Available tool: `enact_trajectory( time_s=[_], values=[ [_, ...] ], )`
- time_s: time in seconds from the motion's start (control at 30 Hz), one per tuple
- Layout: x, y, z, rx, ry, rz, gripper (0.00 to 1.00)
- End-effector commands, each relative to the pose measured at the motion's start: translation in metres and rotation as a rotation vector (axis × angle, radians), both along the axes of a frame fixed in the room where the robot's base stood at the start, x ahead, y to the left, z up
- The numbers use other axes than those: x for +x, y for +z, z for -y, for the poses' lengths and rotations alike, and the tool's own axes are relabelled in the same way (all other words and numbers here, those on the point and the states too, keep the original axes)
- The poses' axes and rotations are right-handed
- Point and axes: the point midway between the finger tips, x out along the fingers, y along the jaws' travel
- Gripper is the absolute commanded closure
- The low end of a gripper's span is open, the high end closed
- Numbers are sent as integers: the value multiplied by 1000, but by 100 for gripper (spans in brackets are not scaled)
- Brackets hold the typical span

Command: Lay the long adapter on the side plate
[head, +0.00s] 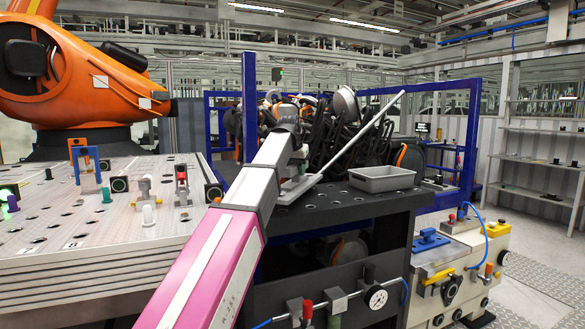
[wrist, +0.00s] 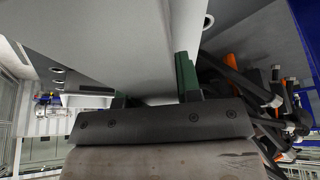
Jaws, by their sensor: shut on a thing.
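A long, light grey adapter (head: 352,142) slants up to the right in the head view, showing as a thin bar. My gripper (head: 298,170) is shut on it near its lower end. In the wrist view the green-padded fingers (wrist: 155,88) close on a pale grey surface (wrist: 125,40), which fills much of the upper picture. A dark plate with holes (head: 340,208) tops the black bench below my gripper; it looks like the side plate. The adapter is tilted, and its lower end is close over this plate. I cannot tell whether they touch.
A grey tray (head: 382,178) stands on the dark plate's right part. Black parts and cables (head: 340,125) crowd behind. A light fixture table (head: 100,225) with small clamps is at left, under an orange robot (head: 80,70). The plate's front strip looks clear.

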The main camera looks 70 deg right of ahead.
Motion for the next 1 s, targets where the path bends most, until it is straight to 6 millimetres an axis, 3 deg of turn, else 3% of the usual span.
enact_trajectory(
  time_s=[0.37,0.77,0.8,0.83,0.87,1.0],
  values=[
    [0,-36,0,-1,0,0,100],
    [0,-39,0,-2,-1,0,100],
    [0,-40,0,0,-1,0,58],
    [0,-40,0,0,-1,0,49],
    [0,-40,0,0,-1,0,43],
    [0,-40,0,0,-1,0,43]
  ],
)
